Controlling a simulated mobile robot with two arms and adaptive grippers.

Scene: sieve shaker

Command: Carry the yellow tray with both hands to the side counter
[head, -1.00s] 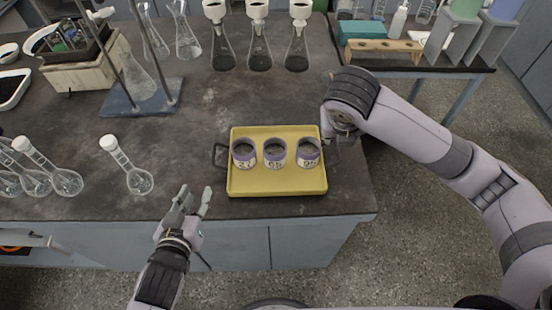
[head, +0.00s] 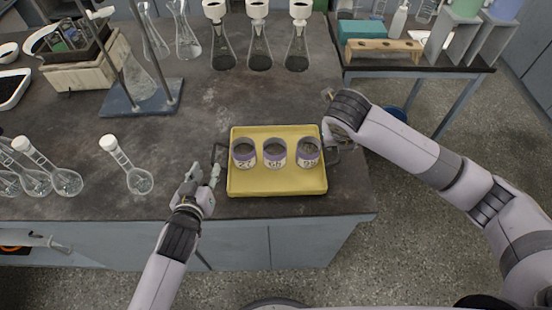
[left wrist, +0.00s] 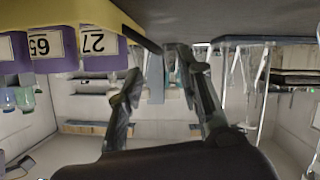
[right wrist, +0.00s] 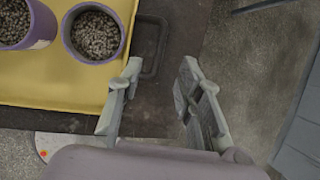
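The yellow tray (head: 278,184) lies flat on the dark bench near its front edge. It carries three purple-rimmed cups (head: 275,152) with grey grains and number labels. My left gripper (head: 204,172) is open beside the tray's left handle (head: 218,155); in the left wrist view its spread fingers (left wrist: 160,85) are below the dark handle. My right gripper (right wrist: 158,95) is open, with the right handle (right wrist: 152,45) just ahead of its fingers. In the head view my right arm partly hides that handle. A side counter (head: 420,69) stands at the back right.
The side counter holds a teal box (head: 378,50), a wooden rack (head: 385,45) and grey stands. Flasks with white tops (head: 258,45) stand behind the tray.

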